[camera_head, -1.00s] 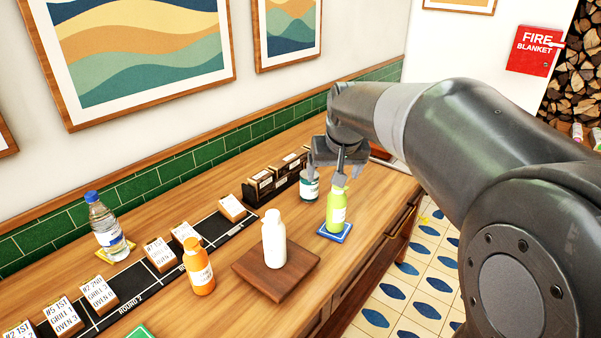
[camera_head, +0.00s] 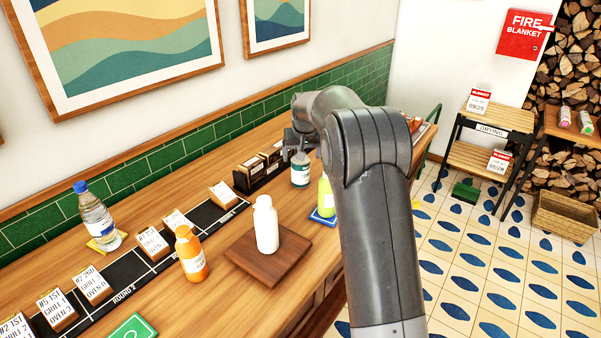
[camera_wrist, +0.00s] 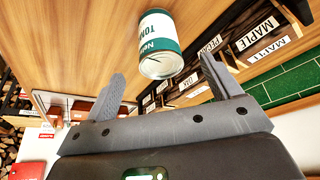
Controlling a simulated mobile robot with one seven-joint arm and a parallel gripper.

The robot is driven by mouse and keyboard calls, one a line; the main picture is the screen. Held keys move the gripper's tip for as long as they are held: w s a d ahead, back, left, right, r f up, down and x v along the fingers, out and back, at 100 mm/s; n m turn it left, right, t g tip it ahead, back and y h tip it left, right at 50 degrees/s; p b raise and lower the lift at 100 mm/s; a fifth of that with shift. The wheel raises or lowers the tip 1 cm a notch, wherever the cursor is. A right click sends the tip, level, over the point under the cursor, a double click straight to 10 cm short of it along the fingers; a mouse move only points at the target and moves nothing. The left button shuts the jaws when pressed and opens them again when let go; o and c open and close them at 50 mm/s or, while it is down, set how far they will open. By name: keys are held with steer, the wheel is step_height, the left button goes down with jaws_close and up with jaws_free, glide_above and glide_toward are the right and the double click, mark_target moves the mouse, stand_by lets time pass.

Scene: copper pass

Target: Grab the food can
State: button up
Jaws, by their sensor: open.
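The food can (camera_head: 300,170) is a small tin with a green and white label. It stands on the wooden counter near the dark labelled rack. In the wrist view the can (camera_wrist: 160,45) lies ahead of and between the two finger lines, with part of a "TOM" label readable. My gripper (camera_wrist: 160,85) is open, its two grey fingers spread apart with nothing between the tips that I can see it touching. In the head view my gripper (camera_head: 297,150) is at the can's upper left, partly hidden by my arm.
A green bottle (camera_head: 325,197) on a blue coaster stands just in front of the can, close to my arm. A white bottle (camera_head: 265,225) stands on a wooden board (camera_head: 240,250). The dark rack (camera_head: 262,172) is close to the can's left. An orange bottle (camera_head: 190,255) is farther left.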

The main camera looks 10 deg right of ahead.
mark_target(300, 169)
steer(key=x, duration=0.9)
steer(key=shift+w+d+f, duration=0.1)
steer(key=shift+w+f, duration=0.2)
steer(key=shift+r, duration=0.1)
steer(key=c, duration=1.4)
